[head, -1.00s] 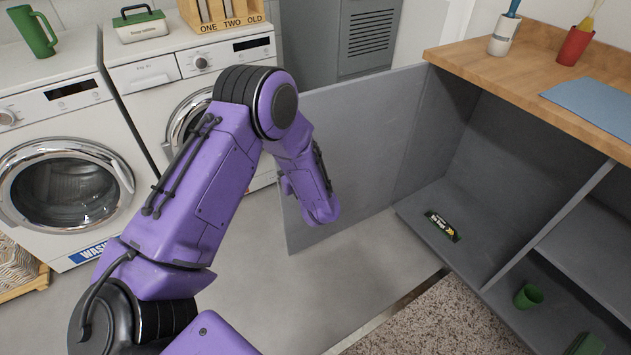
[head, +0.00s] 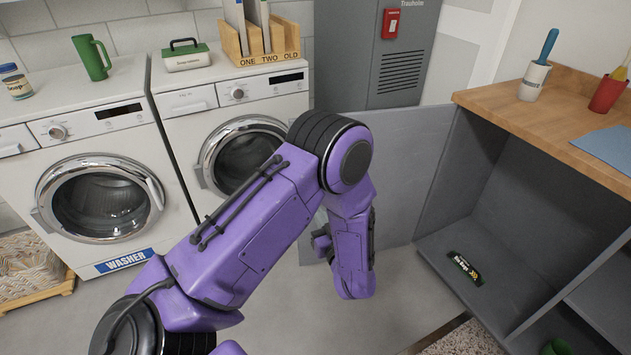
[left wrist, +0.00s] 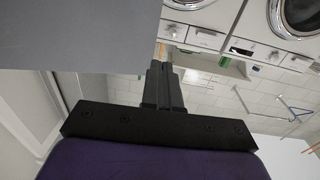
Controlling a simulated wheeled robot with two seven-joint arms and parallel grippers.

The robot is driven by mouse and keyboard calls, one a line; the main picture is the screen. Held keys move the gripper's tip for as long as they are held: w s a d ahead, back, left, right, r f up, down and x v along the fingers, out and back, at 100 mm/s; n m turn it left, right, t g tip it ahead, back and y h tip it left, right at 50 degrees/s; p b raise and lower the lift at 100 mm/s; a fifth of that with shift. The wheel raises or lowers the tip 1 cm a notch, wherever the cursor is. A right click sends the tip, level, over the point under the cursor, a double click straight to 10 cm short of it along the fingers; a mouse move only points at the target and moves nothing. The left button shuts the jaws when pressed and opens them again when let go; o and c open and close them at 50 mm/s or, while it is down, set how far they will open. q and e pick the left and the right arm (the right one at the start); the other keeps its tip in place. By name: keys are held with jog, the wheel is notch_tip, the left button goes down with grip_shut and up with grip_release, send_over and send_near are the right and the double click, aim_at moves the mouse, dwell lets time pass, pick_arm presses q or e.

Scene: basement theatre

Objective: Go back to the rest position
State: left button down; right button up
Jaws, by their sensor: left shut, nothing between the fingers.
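My left arm comes in from the left in the head view, its purple elbow raised and its forearm pointing down in front of the open grey cabinet door (head: 405,150). Its fingers are hidden there. In the left wrist view my left gripper (left wrist: 163,88) shows two dark fingers shut together with nothing between them. A grey panel (left wrist: 80,35) fills the upper left of that view, close to the fingers; I cannot tell whether they touch. My right gripper is not in view.
Left stand a washer (head: 100,190) and a second machine (head: 235,150). Right is an open grey cabinet (head: 530,210) with a dark packet (head: 464,268) inside and a wooden top (head: 560,115) holding cups. Grey floor (head: 420,300) lies between them.

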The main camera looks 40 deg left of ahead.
pick_arm(q)
jog(key=shift+s+v, duration=0.15)
jog(key=shift+v, duration=0.65)
jog(key=shift+s+v, duration=0.15)
jog(key=shift+v, duration=0.65)
jog(key=shift+a, duration=0.15)
jog(key=s+d+f+m+t+h+p, duration=0.1)
jog(key=s+d+f+m+h+p, duration=0.3)
jog(key=f+h, duration=0.45)
jog(key=s+f+m+g+h+p, duration=0.2)
jog(key=s+g+h+p, duration=0.2)
jog(key=s, duration=1.5)
jog(key=shift+s+d+g+p, duration=0.2)
jog(key=shift+s+g+p, duration=0.15)
jog(key=shift+g+p, duration=0.65)
jog(key=shift+w, duration=0.1)
